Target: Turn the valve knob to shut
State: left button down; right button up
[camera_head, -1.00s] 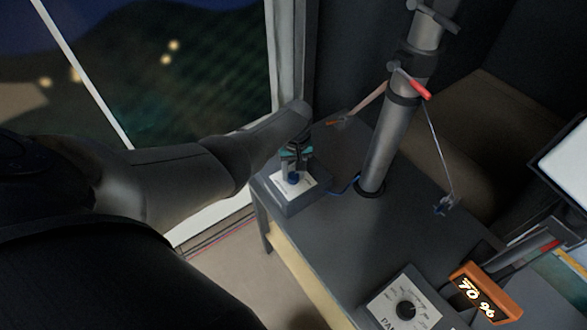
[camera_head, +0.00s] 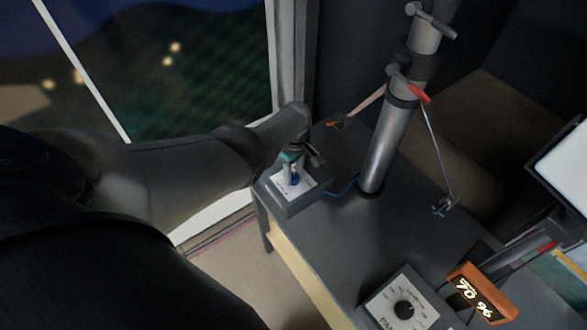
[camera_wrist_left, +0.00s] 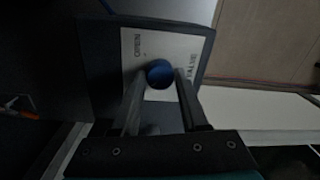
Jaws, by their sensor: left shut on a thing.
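The blue valve knob (camera_wrist_left: 160,74) sits on a white labelled plate (camera_wrist_left: 132,50) on a dark box (camera_head: 293,207) at the table's left corner. In the head view the knob (camera_head: 295,179) is partly hidden by my gripper. My left gripper (camera_head: 294,172) reaches down onto it from above. In the left wrist view the two fingers of the left gripper (camera_wrist_left: 160,88) lie on either side of the blue knob, shut on it. Part of the plate's lettering is hidden by the fingers. My right gripper is not in view.
A window is behind on the left.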

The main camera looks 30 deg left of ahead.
pick_arm(q)
jog(key=shift+a, duration=0.1)
dwell(0.3)
jog(key=shift+c, duration=2.1)
grip_release()
jog(key=shift+r, duration=0.15)
notch_tip(320, 180, up, 8)
jog(key=p, duration=0.6)
jog(key=shift+w+r, duration=0.1)
jog(key=shift+w, duration=0.05)
jog(key=shift+b, duration=0.4)
notch_tip(320, 180, up, 7)
send_over(294, 175)
jog(key=shift+w, duration=0.1)
